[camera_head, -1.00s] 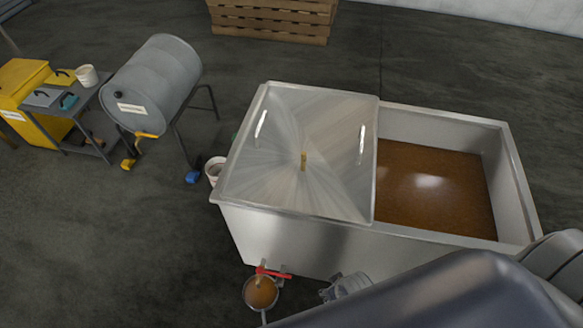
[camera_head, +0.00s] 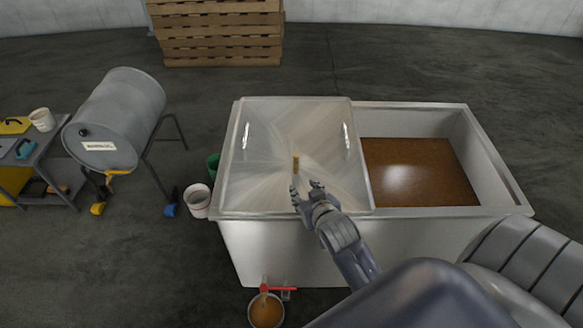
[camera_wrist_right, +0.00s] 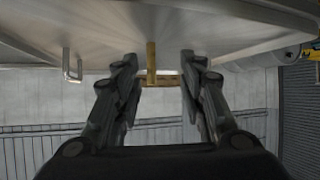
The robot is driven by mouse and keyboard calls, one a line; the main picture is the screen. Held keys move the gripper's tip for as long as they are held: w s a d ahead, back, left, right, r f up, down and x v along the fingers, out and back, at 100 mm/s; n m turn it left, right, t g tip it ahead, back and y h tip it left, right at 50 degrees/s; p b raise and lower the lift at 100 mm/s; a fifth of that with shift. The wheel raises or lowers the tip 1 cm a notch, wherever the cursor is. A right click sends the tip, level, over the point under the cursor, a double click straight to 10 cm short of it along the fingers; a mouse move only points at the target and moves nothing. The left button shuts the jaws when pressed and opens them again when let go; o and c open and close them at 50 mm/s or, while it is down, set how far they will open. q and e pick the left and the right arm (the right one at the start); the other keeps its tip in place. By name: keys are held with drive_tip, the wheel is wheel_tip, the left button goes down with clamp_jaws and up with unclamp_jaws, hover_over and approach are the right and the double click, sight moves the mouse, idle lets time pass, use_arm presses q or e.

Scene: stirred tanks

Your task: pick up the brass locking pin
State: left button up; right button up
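The brass locking pin (camera_head: 296,163) stands at the middle of the metal lid (camera_head: 262,150) that covers the left part of the tank. My right gripper (camera_head: 309,190) is over the front part of the lid, just in front of the pin. In the right wrist view the pin (camera_wrist_right: 151,62) appears between the two spread fingers of the open gripper (camera_wrist_right: 158,75), with clear gaps on both sides. The fingers do not touch it there. My left gripper is in neither view.
The lid has two upright handles (camera_head: 245,136) (camera_head: 346,136). The tank's open right part holds brown liquid (camera_head: 420,175). A grey drum (camera_head: 115,120) on a stand, white bucket (camera_head: 197,200) and pan of brown liquid (camera_head: 266,312) are nearby. Wooden pallets (camera_head: 217,35) stand behind.

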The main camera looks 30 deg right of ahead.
sight(297, 159)
drive_tip(key=shift+m+t+h, duration=0.4)
drive_tip(key=shift+t+h, duration=0.1)
drive_tip(key=shift+t, duration=0.3)
drive_tip(key=w+d, duration=0.1)
drive_tip(key=w, duration=0.1)
drive_tip(key=w+d, duration=0.1)
drive_tip(key=w, duration=0.2)
drive_tip(key=w+d, duration=0.1)
drive_tip(key=w, duration=0.1)
drive_tip(key=shift+w+r, duration=0.25)
drive_tip(key=shift+w, duration=0.15)
drive_tip(key=shift+w+d, duration=0.25)
drive_tip(key=shift+w, duration=0.2)
drive_tip(key=x, duration=0.4)
drive_tip(key=shift+w+d, duration=0.1)
drive_tip(key=shift+d, duration=0.15)
drive_tip(key=shift+c, duration=0.6)
clamp_jaws()
